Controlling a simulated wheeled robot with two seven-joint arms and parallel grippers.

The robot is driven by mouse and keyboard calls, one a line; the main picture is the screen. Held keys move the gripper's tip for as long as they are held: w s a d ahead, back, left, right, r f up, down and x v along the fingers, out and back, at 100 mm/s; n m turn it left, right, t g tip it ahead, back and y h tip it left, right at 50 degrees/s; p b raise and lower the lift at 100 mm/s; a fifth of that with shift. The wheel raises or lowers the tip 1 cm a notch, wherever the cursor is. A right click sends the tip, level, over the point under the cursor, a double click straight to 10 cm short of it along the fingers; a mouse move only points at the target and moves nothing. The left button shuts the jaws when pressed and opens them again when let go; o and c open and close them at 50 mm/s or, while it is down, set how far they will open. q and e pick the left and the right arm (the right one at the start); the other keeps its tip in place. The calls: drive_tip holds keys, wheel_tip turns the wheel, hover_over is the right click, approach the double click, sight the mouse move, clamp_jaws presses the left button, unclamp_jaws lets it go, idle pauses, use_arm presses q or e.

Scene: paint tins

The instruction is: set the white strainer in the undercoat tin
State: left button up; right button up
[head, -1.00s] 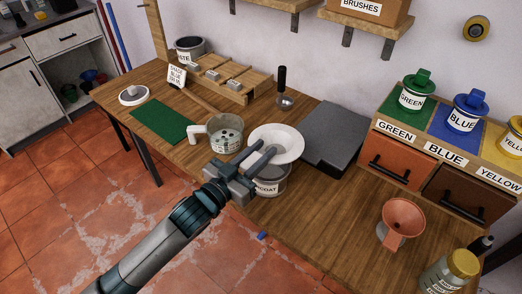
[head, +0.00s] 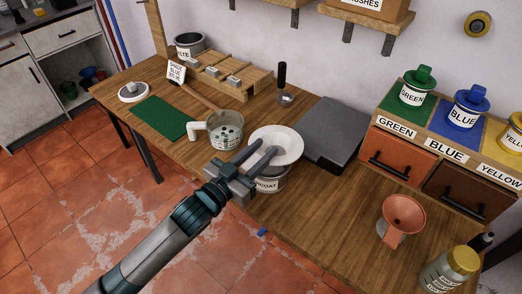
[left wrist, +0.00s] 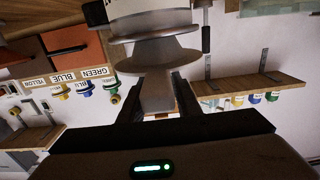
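The white strainer (head: 289,143) sits over the undercoat tin (head: 267,185), whose label is partly hidden and reads "COAT". My left gripper (head: 268,150) reaches in from the front left with its fingers on either side of the strainer's handle. In the left wrist view the handle (left wrist: 157,92) fills the space between the fingers, and the strainer's rim (left wrist: 155,55) is close to the tin (left wrist: 150,22). That view is upside down. I cannot tell if the strainer rests fully on the tin's rim. My right gripper is not in view.
A clear pot with a white handle (head: 226,130) stands close left of the strainer. A dark grey slab (head: 334,133) lies to its right. A pink funnel (head: 403,214) and a yellow-lidded jar (head: 450,268) stand at front right. A green mat (head: 160,117) lies at left.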

sight(252, 161)
use_arm(q)
drive_tip(key=shift+o, duration=0.9)
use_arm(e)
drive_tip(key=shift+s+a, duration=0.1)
use_arm(q)
drive_tip(key=shift+r, duration=0.1)
drive_tip(key=shift+r, duration=0.55)
drive_tip(key=shift+v, duration=1.05)
drive_tip(key=shift+s+a+f+b, duration=0.2)
drive_tip(key=shift+s+a+b, duration=0.2)
drive_tip(key=shift+s, duration=0.2)
drive_tip(key=b+v, duration=0.1)
drive_tip(key=v, duration=0.7)
drive_tip(key=shift+s+r+b, duration=0.15)
drive_tip(key=shift+s+b, duration=0.05)
drive_tip(key=shift+b, duration=0.1)
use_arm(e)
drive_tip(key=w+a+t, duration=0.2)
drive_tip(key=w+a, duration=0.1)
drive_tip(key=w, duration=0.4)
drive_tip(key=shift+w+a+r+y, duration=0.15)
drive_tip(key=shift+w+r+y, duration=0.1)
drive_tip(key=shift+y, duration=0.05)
use_arm(q)
drive_tip(key=shift+a, duration=0.15)
